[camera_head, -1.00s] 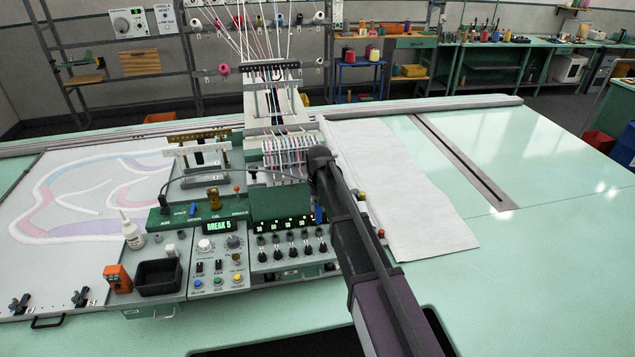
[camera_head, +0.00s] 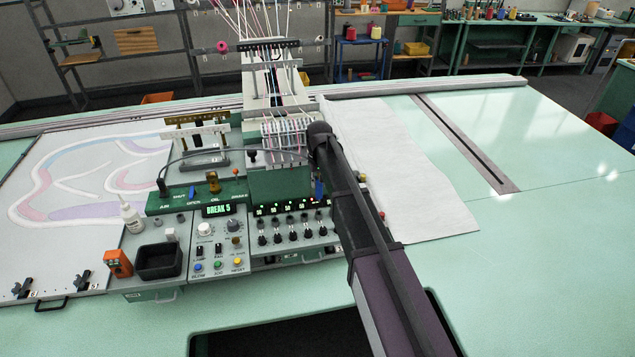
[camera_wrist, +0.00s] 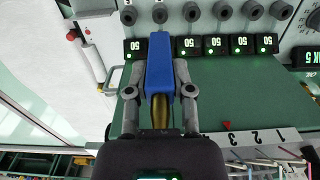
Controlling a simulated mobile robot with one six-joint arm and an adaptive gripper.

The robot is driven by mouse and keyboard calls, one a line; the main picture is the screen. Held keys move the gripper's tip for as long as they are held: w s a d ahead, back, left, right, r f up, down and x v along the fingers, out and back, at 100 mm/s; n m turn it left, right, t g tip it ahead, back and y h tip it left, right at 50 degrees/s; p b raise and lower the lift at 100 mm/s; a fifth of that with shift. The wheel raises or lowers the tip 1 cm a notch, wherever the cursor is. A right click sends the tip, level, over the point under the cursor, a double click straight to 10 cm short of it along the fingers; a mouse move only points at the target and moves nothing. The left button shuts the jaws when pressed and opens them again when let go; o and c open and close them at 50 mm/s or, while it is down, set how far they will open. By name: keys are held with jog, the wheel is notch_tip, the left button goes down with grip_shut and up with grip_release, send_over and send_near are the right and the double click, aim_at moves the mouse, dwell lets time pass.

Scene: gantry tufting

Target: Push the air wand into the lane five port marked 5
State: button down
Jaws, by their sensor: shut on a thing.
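My gripper (camera_wrist: 160,72) is shut on the air wand's blue body (camera_wrist: 160,55). Its brass-coloured part (camera_wrist: 160,113) shows between the fingers, toward the palm. In the head view the blue wand (camera_head: 319,188) is at the right end of the green cover (camera_head: 280,184), and my arm partly hides it. A dark hose runs from the AIR fitting (camera_head: 163,187) toward my gripper. In the wrist view the marks 1, 2 and 3 (camera_wrist: 257,137) show along a pale strip. The mark 5 and its port are hidden or out of view.
The console display (camera_head: 217,210) reads BREAK 5. Several black knobs (camera_head: 290,236) sit below small green displays. A black tray (camera_head: 158,261), an orange device (camera_head: 118,263) and a white bottle (camera_head: 130,217) stand at left. White cloth (camera_head: 420,190) lies at right; threads hang behind.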

aim_at(319, 197)
jog(key=shift+f+b, duration=2.25)
jog(key=shift+f, duration=0.1)
jog(key=shift+f+b, duration=1.4)
dwell(0.7)
jog(key=shift+c, duration=2.1)
grip_release()
jog(key=shift+r, duration=0.25)
